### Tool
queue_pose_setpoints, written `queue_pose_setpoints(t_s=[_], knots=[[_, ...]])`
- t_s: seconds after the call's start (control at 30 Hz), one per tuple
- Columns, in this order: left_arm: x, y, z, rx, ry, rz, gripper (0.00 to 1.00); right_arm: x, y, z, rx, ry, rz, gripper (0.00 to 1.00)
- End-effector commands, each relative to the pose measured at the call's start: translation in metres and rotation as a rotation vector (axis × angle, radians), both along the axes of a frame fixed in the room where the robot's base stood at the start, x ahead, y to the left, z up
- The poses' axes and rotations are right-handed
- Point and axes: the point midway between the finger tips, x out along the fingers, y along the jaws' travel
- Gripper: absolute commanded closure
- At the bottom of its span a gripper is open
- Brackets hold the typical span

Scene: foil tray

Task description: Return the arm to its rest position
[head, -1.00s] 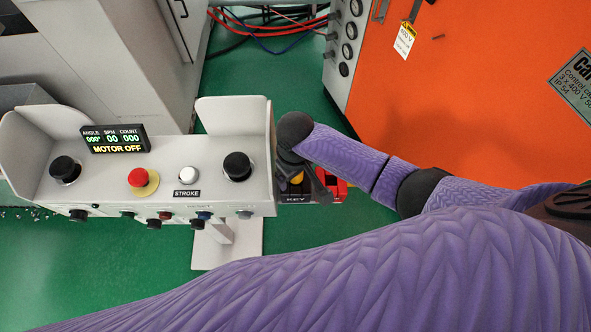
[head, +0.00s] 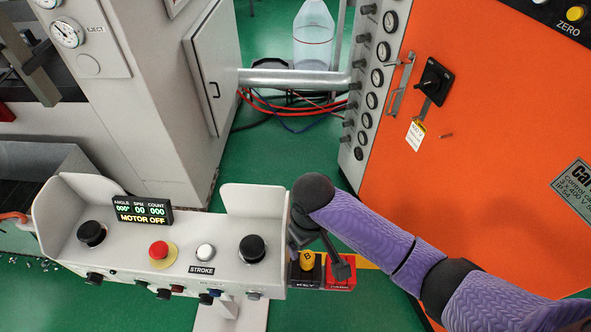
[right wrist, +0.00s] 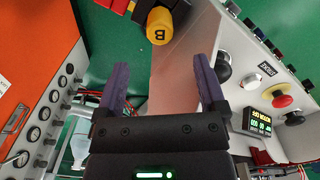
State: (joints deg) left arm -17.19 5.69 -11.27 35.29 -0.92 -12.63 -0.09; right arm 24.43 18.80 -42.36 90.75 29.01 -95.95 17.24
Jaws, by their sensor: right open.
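My right arm comes in from the right in the head view. Its gripper (head: 303,232) is at the right end of the grey control console (head: 225,262), mostly hidden there by the dark wrist. In the right wrist view my right gripper (right wrist: 163,85) is open, with nothing between its two purple fingers. A yellow knob marked B (right wrist: 160,25) lies beyond the fingertips in that view, apart from them. The same yellow knob (head: 307,260) shows just below the gripper in the head view. My left gripper is not in view.
A red block (head: 341,281) with a black handle sits beside the yellow knob. The console carries black buttons, a red mushroom button (head: 158,250) and a display (head: 141,204) reading MOTOR OFF. An orange cabinet (head: 480,150) stands at right. Green floor (head: 350,312) is clear below the arm.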

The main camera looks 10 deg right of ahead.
Motion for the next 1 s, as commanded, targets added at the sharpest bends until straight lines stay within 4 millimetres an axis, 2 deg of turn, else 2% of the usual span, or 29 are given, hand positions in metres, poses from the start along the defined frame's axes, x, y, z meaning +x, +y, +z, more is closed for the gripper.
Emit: queue_pose_setpoints(t_s=[0.13,0.27,0.37,0.57,0.83,0.9,1.0], knots=[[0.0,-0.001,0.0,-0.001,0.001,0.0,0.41,-0.011,0.008,-0.002,0.038,-0.011,0.011,0.1],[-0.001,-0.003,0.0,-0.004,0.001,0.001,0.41,-0.041,0.022,-0.001,0.133,-0.061,0.013,0.1],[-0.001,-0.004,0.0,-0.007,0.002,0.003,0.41,-0.061,0.021,0.004,0.179,-0.113,-0.017,0.1],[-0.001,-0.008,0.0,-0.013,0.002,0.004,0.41,-0.095,-0.005,0.018,0.177,-0.203,-0.111,0.1],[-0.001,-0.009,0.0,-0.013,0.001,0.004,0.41,-0.142,-0.061,0.043,0.044,-0.286,-0.236,0.1],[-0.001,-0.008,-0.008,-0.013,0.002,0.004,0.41,-0.135,-0.058,0.011,0.046,-0.268,-0.227,0.1],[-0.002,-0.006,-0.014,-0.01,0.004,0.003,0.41,-0.132,-0.058,-0.026,0.043,-0.25,-0.223,0.1]])
